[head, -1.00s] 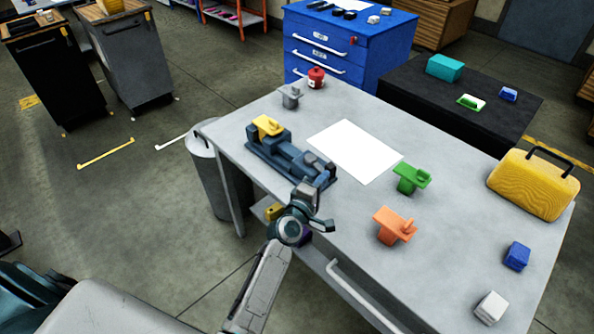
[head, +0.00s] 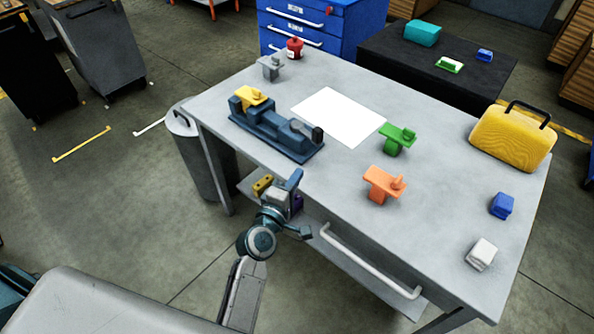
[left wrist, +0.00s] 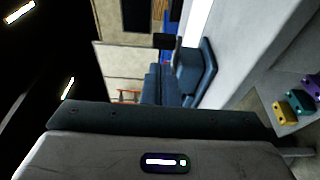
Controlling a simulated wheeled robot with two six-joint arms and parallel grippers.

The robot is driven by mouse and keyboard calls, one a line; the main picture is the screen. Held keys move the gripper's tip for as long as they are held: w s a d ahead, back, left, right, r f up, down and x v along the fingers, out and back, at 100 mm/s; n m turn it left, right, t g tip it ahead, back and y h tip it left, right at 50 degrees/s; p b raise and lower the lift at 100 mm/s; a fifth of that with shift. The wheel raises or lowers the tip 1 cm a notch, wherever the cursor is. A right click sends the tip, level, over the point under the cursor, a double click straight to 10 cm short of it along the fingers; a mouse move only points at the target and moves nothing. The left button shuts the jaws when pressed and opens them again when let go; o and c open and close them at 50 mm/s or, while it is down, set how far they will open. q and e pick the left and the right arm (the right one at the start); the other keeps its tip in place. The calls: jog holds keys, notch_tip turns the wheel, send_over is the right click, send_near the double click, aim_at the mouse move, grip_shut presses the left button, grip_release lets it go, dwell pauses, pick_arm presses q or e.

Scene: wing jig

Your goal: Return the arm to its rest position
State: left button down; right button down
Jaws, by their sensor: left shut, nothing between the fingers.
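My left arm reaches up from the bottom of the head view. Its left gripper (head: 293,182) is shut and empty, beside the front edge of the workbench (head: 230,95), apart from the blue jig. The blue jig (head: 275,130) stands on the bench with a yellow piece (head: 251,96) at its left end. The jig also shows in the left wrist view (left wrist: 195,75). My right gripper is not in view.
On the bench are a white sheet (head: 338,117), a green piece (head: 397,139), an orange piece (head: 381,184), a grey piece (head: 270,67), a red container (head: 295,47) and a yellow case (head: 512,140). A grey bin (head: 190,150) stands left. Coloured pieces sit on the lower shelf (left wrist: 285,120).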

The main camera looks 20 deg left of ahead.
pick_arm(q)
jog(key=shift+f, duration=0.1)
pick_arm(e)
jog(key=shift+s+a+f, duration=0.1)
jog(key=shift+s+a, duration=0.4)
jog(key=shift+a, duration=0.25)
